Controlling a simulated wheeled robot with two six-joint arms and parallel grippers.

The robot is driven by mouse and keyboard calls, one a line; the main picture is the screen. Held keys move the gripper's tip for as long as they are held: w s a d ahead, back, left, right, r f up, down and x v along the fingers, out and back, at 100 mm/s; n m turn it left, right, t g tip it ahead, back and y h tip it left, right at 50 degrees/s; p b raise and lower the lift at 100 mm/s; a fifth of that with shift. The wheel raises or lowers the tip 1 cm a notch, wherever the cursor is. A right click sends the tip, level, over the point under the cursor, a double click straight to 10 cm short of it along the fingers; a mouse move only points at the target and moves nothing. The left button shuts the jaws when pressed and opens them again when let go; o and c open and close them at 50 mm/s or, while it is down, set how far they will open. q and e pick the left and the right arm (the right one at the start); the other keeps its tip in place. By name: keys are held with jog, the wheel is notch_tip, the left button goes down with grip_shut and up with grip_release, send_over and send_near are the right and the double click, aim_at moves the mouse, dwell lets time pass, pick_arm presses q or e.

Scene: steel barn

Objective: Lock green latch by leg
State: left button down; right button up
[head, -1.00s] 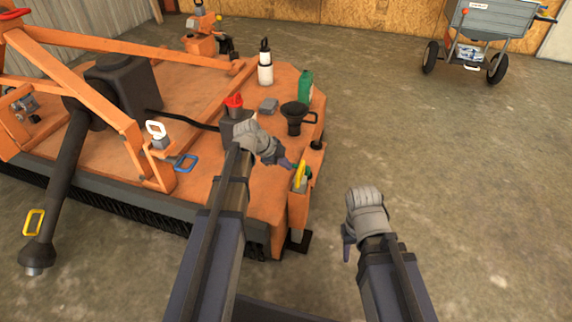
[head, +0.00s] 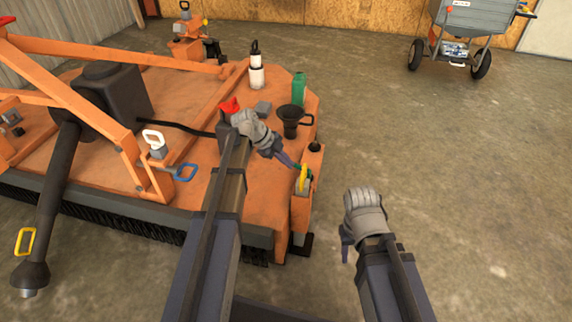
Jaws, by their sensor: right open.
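The orange mower deck carries a corner leg post (head: 302,205) at its right front. A small dark green piece, likely the green latch (head: 297,167), shows at the top of the post, mostly hidden by my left fingers. A yellow handle (head: 303,178) stands upright right beside it. My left gripper (head: 287,160) reaches over the deck with its fingertips at or very near the green piece; contact and finger opening cannot be made out. My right gripper (head: 346,245) is open and empty over the floor, right of the post.
A black funnel (head: 291,121), a green bottle (head: 299,89), a white bottle (head: 256,76) and a red cap (head: 229,106) stand on the deck around my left arm. Blue (head: 186,172) and white (head: 154,140) handles sit further left. The concrete floor at right is clear up to a grey cart (head: 463,28).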

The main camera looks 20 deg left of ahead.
pick_arm(q)
jog(key=w+m+g, duration=0.1)
jog(key=w+m, duration=0.1)
jog(key=shift+w+d+m+h, duration=0.1)
jog(key=shift+m+h, duration=0.2)
jog(key=shift+w+d, duration=0.9)
jog(key=shift+w, duration=0.2)
jog(key=shift+w+d, duration=0.9)
jog(key=shift+w, duration=0.2)
jog(key=shift+d, duration=0.1)
